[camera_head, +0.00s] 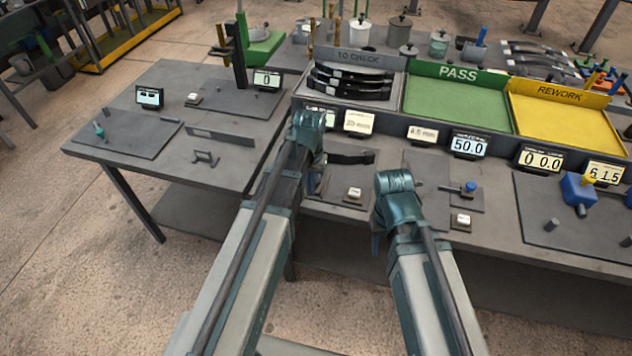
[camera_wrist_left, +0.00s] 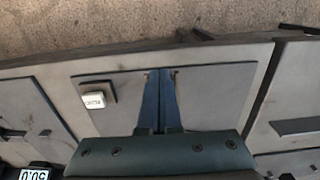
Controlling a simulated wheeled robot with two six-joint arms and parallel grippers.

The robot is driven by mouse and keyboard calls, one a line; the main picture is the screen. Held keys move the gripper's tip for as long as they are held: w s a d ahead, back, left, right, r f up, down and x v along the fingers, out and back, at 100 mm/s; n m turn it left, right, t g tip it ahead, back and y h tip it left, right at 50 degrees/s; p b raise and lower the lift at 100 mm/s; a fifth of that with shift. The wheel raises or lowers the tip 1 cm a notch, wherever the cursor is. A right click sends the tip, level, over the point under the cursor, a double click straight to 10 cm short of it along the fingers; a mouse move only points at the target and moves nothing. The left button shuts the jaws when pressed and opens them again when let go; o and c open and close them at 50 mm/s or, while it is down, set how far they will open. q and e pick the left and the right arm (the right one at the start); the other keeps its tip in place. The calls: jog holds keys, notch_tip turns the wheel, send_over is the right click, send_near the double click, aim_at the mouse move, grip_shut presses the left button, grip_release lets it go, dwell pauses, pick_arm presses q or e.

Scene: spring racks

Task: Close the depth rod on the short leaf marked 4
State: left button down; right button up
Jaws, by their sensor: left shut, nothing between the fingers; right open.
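A dark curved leaf (camera_head: 350,158) lies on the bench between my two arms; no number is readable on it. More dark leaves (camera_head: 350,82) are stacked in the grey "TO CHECK" tray (camera_head: 358,57). I cannot make out which is marked 4, nor surely pick out the depth rod. My left gripper (camera_wrist_left: 159,72) is shut and empty, pointing down over a grey plate (camera_wrist_left: 205,95) with a pale button block (camera_wrist_left: 95,98), seen in the head view too (camera_head: 353,194). Its fingers are mostly hidden in the head view. My right gripper (camera_head: 376,240) is open at the bench front; its fingers are largely hidden.
A green "PASS" tray (camera_head: 455,100) and a yellow "REWORK" tray (camera_head: 555,122) stand behind. A display reading 50.0 (camera_head: 469,145) and a blue-knobbed fixture (camera_head: 469,188) are to the right. A side table (camera_head: 165,85) stands left, with a grey bar (camera_head: 220,135).

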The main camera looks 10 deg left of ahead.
pick_arm(q)
jog(key=shift+f, duration=0.25)
dwell(0.4)
jog(key=shift+f+b, duration=0.8)
jog(key=shift+b, duration=0.25)
jog(key=shift+w, duration=0.25)
jog(key=shift+w+d, duration=0.1)
jog(key=shift+w, duration=2.55)
jog(key=shift+s+r, duration=0.1)
dwell(0.4)
jog(key=shift+s+r+p, duration=0.1)
jog(key=shift+r+p, duration=3.4)
jog(key=shift+p, duration=0.1)
